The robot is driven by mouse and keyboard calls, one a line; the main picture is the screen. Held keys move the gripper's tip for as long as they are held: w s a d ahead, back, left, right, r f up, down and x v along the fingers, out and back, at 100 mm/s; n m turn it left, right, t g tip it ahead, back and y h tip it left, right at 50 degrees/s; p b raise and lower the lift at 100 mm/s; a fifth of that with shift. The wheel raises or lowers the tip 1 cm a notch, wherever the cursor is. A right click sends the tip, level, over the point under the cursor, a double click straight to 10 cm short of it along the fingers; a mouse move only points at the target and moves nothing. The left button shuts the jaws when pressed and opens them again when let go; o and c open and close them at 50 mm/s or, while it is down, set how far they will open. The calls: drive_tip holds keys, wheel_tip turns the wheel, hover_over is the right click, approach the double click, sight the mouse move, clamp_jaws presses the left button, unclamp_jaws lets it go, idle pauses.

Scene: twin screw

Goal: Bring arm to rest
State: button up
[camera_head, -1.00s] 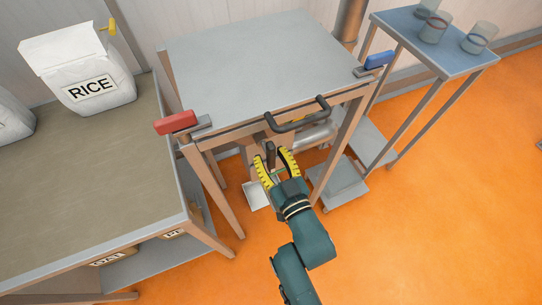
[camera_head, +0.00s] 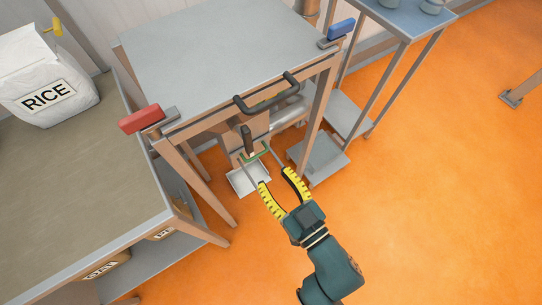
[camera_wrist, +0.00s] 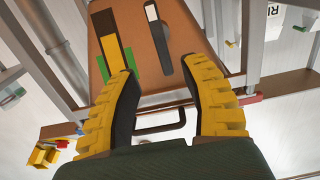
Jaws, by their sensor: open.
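My gripper (camera_head: 272,185) is open and empty in the head view, in front of the grey-topped table. Its yellow, black-lined fingers stand wide apart in the wrist view (camera_wrist: 165,85). Beyond the fingertips, under the table, is a brown box-like unit (camera_wrist: 135,45) with a dark lever (camera_head: 247,138) and a green piece (camera_head: 256,153). The fingers appear apart from the lever. A black handle (camera_head: 266,92) is on the table's front edge.
A red clamp (camera_head: 141,119) and a blue clamp (camera_head: 341,29) sit at the table's front corners. A rice bag (camera_head: 45,88) stands on the left counter (camera_head: 75,185). A side stand (camera_head: 395,15) holds glasses.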

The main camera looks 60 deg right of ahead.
idle(0.4)
drive_tip(key=w+a+r+n+t+y+p, duration=0.2)
drive_tip(key=w+a+r+p, duration=0.3)
drive_tip(key=r, duration=1.2)
drive_tip(key=w+a+r+n+t+y+p, duration=0.15)
drive_tip(key=w+a+r+y+p, duration=0.35)
drive_tip(key=r, duration=1.2)
drive_tip(key=w+a+r+n+t+p, duration=0.3)
drive_tip(key=r+p, duration=0.4)
drive_tip(key=r, duration=0.9)
wheel_tip(320, 180, up, 37)
drive_tip(key=m+p, duration=0.1)
drive_tip(key=p, duration=3.5)
drive_tip(key=shift+s+a+m+p, duration=0.15)
drive_tip(key=shift+a+m+p, duration=0.2)
drive_tip(key=shift+a+p, duration=0.1)
drive_tip(key=shift+g, duration=0.25)
